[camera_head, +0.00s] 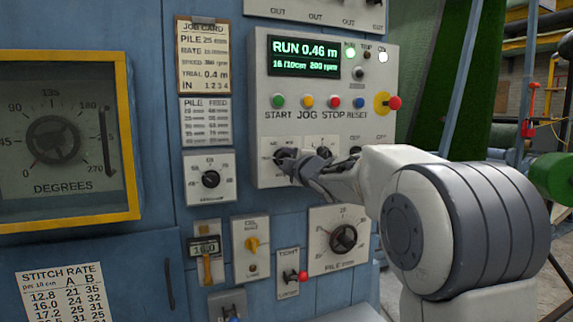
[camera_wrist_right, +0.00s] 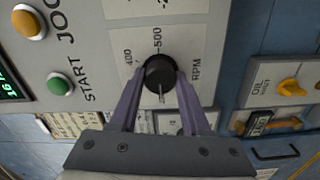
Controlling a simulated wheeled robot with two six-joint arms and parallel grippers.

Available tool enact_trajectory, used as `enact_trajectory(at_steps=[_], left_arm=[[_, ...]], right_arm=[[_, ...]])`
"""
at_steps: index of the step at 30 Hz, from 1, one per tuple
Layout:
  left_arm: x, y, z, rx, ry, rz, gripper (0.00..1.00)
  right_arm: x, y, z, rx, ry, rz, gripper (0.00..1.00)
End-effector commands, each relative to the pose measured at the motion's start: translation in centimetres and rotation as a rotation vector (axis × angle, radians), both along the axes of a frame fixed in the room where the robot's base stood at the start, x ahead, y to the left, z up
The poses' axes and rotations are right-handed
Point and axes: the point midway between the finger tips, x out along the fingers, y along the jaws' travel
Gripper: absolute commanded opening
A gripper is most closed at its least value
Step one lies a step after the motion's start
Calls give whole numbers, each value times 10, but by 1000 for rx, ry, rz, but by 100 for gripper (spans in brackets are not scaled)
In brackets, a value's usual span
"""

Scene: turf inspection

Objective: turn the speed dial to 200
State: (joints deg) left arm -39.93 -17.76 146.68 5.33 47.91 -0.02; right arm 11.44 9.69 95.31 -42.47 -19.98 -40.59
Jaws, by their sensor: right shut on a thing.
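The speed dial is a round black knob (camera_wrist_right: 160,70) on a pale plate marked RPM, with 400 and 500 readable beside it in the right wrist view. Its pale pointer line faces the bottom of that view; the number there is hidden by my gripper. My right gripper (camera_wrist_right: 160,82) is shut on the knob, one finger on each side. In the head view my right gripper (camera_head: 285,162) is at the lower left of the control panel and mostly hides the knob. The display (camera_head: 304,57) reads RUN 0.46 m and 200 rpm. My left gripper is not in view.
START, JOG, STOP and RESET buttons (camera_head: 307,101) sit above the dial, with a red emergency knob (camera_head: 394,103) at right. Another dial (camera_head: 210,179) is close at left, and a pile dial (camera_head: 343,238) is below. A yellow-framed degrees gauge (camera_head: 55,140) is far left.

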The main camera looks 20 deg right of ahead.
Motion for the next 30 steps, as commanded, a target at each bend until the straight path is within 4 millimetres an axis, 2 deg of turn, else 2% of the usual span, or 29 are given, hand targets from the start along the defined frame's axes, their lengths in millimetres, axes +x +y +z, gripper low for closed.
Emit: enact_trajectory(at_steps=[13,14,15,16,26,30], left_arm=[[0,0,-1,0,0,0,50],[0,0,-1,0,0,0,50],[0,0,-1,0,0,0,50],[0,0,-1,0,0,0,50],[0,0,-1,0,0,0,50],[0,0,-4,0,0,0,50]], right_arm=[[0,2,0,-13,-1,5,0],[0,2,0,-13,-1,5,51],[0,2,0,-13,-1,5,66],[0,2,0,-13,-1,5,77],[-1,1,0,-11,-1,2,77],[-14,0,0,-12,-2,1,77]])
